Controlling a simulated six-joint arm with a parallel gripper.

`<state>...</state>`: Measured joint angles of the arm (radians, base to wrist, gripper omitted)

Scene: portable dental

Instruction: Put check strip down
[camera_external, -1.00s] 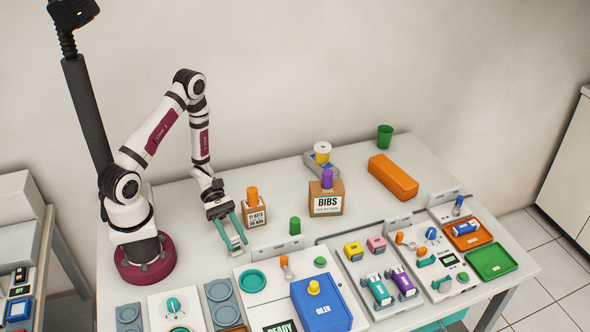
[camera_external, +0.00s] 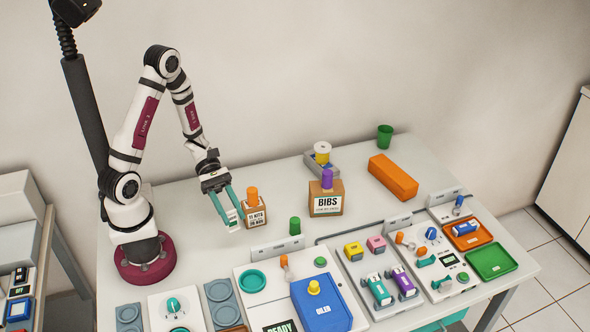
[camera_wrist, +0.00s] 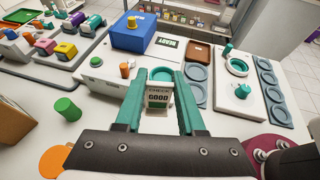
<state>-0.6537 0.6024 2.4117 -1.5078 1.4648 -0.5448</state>
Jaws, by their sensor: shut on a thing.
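The check strip (camera_wrist: 158,96) is a small pale card with a green band and the word GOOD. It sits upright between the teal fingertips of my gripper (camera_wrist: 158,88) in the wrist view. In the external view my gripper (camera_external: 230,213) points down at the left part of the table, just left of the box marked KITS (camera_external: 256,214), and is shut on the strip. The strip looks raised above the table, but its exact height is hard to tell. Fingers partly hide the strip in the external view.
A teal round dish (camera_external: 251,281) lies on the white panel in front, beside a blue box (camera_external: 322,303). Grey round holders (camera_external: 222,302) are left of that panel. A green cylinder (camera_external: 295,226) and the BIBS box (camera_external: 326,198) stand to the right. Bare table (camera_external: 190,255) lies in front of my base.

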